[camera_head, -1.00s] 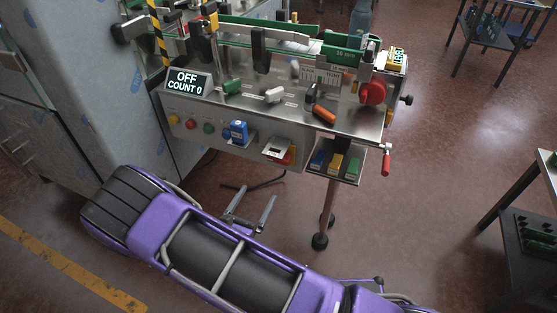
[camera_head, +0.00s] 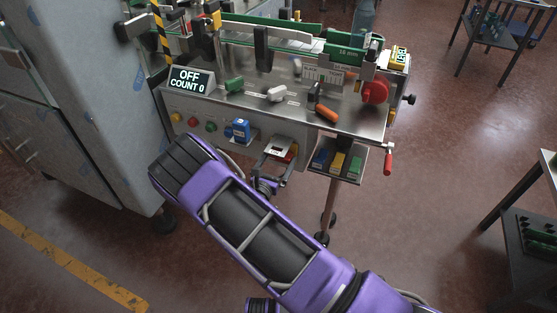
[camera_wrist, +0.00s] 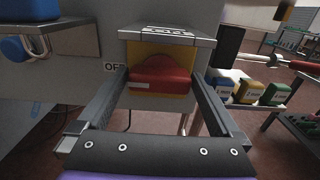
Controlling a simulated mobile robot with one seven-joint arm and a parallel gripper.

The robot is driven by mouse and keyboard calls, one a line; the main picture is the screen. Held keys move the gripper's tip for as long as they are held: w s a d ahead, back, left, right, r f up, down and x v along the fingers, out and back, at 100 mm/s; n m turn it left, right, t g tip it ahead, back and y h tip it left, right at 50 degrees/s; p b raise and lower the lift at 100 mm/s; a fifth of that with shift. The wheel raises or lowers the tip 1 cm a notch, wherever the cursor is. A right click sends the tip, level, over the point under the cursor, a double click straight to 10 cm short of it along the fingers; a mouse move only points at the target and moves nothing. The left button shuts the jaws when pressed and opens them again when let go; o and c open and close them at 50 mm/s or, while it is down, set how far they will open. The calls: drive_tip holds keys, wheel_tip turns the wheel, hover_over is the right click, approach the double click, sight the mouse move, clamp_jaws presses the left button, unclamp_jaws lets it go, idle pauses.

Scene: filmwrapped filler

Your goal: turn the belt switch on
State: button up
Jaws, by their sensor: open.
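A red knob (camera_wrist: 160,79) on a yellow plate (camera_wrist: 176,50) sits under a grey hood (camera_wrist: 158,33) on the machine's front panel. A label, partly hidden and reading "OF", is left of the knob. The hood also shows in the head view (camera_head: 279,147), with a bit of red and yellow beneath it. My gripper (camera_wrist: 163,88) is open, with one finger at each side of the knob; contact cannot be told. In the head view my gripper (camera_head: 272,168) is just below the hood. The display (camera_head: 188,80) reads "OFF COUNT 0".
Yellow, red and green buttons and a blue box (camera_head: 239,130) are on the panel to the left. A small shelf (camera_head: 350,178) with blue, yellow and green blocks is at right. Green, white and orange pieces lie on the machine top.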

drive_tip(key=shift+c, duration=0.2)
drive_tip(key=c, duration=1)
drive_tip(key=shift+o, duration=0.2)
drive_tip(key=shift+m, duration=0.3)
drive_tip(key=m+b, duration=0.2)
drive_tip(key=m, duration=0.2)
drive_tip(key=shift+f, duration=0.15)
drive_tip(key=m+b, duration=0.2)
drive_tip(key=m, duration=0.3)
drive_tip(key=shift+f, duration=0.1)
drive_tip(key=m+b, duration=0.3)
drive_tip(key=m, duration=0.1)
drive_tip(key=shift+f, duration=0.1)
drive_tip(key=shift+s+m+b, duration=0.1)
drive_tip(key=shift+m+b, duration=0.8)
drive_tip(key=shift+m, duration=1.2)
